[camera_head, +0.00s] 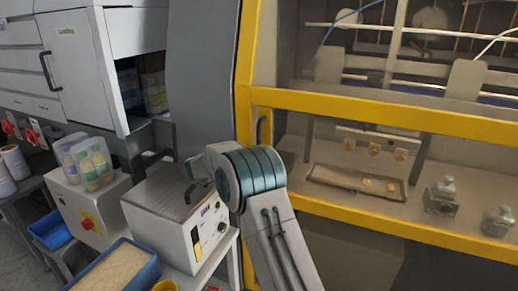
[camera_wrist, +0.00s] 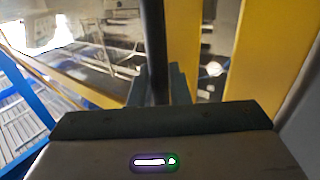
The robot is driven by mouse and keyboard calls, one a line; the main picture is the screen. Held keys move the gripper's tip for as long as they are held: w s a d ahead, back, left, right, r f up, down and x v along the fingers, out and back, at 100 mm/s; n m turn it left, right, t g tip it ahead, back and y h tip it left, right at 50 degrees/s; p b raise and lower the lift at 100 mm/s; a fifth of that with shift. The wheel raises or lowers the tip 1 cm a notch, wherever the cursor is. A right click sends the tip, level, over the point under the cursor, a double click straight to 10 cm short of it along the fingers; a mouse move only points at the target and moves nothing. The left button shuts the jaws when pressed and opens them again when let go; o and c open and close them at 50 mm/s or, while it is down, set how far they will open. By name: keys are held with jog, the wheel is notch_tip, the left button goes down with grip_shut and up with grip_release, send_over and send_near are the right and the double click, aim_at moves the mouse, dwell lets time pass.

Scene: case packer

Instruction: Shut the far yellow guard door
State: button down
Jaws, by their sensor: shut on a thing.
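The yellow guard door (camera_head: 390,112) fills the right of the head view, with clear panels in a yellow frame. Its dark upright bar handle (camera_head: 262,126) shows at the left side of the frame, just above my arm's wrist joint. In the wrist view, my gripper (camera_wrist: 157,85) is shut on the handle (camera_wrist: 155,40), which runs up between the fingers. Yellow frame members (camera_wrist: 183,50) stand just beyond and to the right. My fingers are hidden behind the arm in the head view. I cannot tell how far the door stands from its frame.
A grey pillar (camera_head: 202,80) stands left of the door. A white box with controls (camera_head: 190,215), a blue tray (camera_head: 145,270) and tubs (camera_head: 88,162) stand at the lower left. A white cabinet (camera_head: 75,55) is behind them. A tray (camera_head: 355,187) and metal parts (camera_head: 441,196) are behind the panel.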

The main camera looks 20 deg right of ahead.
jog(key=shift+w+a+r, duration=0.3)
jog(key=shift+w+a, duration=0.3)
jog(key=shift+w, duration=0.05)
jog(key=c, duration=1.4)
grip_release()
jog(key=shift+f, duration=0.1)
jog(key=shift+a, duration=0.1)
jog(key=shift+a, duration=0.1)
